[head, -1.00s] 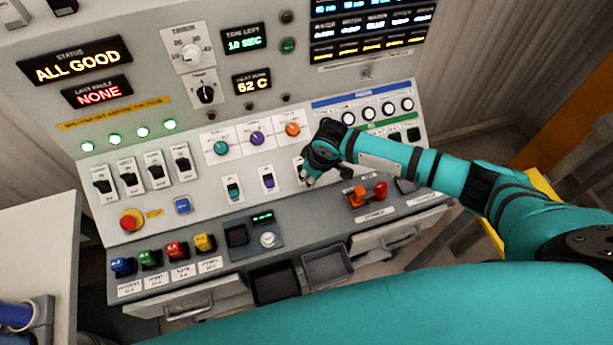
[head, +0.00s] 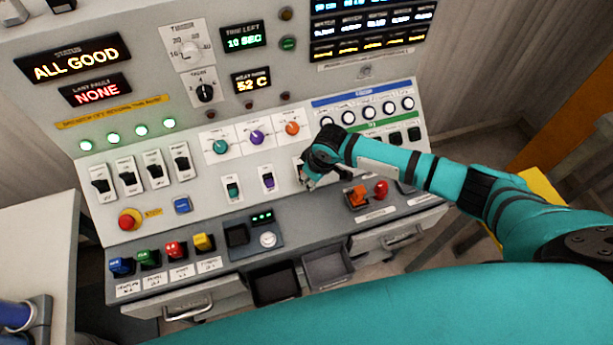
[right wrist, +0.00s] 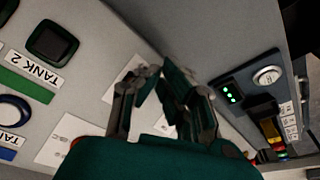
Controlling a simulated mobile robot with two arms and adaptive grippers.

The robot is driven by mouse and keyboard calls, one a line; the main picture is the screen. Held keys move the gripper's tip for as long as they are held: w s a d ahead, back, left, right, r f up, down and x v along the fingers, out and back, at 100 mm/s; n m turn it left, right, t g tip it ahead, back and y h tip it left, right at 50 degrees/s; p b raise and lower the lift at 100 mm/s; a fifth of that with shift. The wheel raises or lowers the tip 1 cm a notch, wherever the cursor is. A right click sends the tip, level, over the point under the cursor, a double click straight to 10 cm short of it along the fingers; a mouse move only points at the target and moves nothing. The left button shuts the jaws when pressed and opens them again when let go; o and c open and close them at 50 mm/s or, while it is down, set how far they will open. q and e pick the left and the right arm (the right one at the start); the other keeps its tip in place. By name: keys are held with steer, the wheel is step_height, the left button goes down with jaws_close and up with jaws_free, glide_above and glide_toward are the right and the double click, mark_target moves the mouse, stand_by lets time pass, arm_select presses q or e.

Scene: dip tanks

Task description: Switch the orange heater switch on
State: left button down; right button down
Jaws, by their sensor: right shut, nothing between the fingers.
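The orange heater switch sits below the orange knob (head: 292,128), in line with the teal switch (head: 233,189) and the purple switch (head: 268,179). My right gripper (head: 309,183) covers most of it, with only the left edge of its white plate showing, so its position cannot be read. My right gripper is shut and empty, with its fingertips close to the panel at that plate. In the right wrist view the fingers (right wrist: 160,72) come together in front of the pale panel; contact cannot be told. My left gripper is not in view.
An orange lever (head: 357,196) and a red knob (head: 381,188) stand on the ledge beneath my right forearm. Two bins (head: 327,268) hang below.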

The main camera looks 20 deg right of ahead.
steer(key=shift+f+b, duration=0.3)
steer(key=shift+f, duration=0.4)
steer(key=shift+f, duration=0.1)
steer(key=shift+w+r, duration=0.25)
steer(key=shift+w, duration=0.4)
steer(key=shift+w+r, duration=0.15)
steer(key=shift+w, duration=0.05)
